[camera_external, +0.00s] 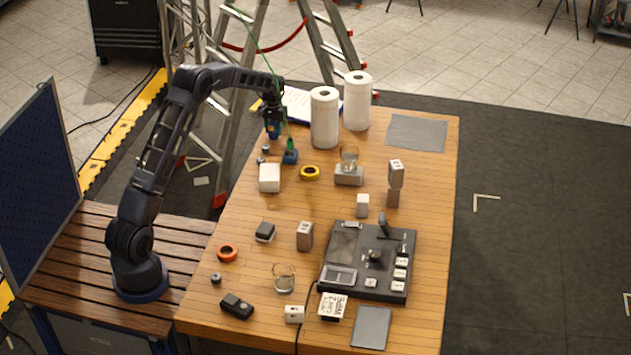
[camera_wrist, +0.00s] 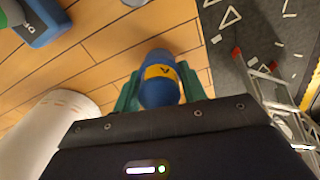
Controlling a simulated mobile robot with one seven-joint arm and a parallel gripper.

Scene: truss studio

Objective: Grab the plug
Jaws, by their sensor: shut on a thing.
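My gripper (camera_wrist: 150,97) is shut on a blue rounded piece with a yellow band, which looks like the plug (camera_wrist: 160,80). Its teal fingers sit on either side of the piece. In the external view my gripper (camera_external: 272,122) is at the table's far left edge, with the blue plug (camera_external: 274,131) low between the fingers. I cannot tell whether the plug touches the table.
Two white paper rolls (camera_external: 324,118) stand right of my gripper on the wooden table (camera_external: 262,212). A ladder (camera_external: 235,105) stands beyond the left edge. A green cable (camera_external: 255,42) hangs near my arm.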

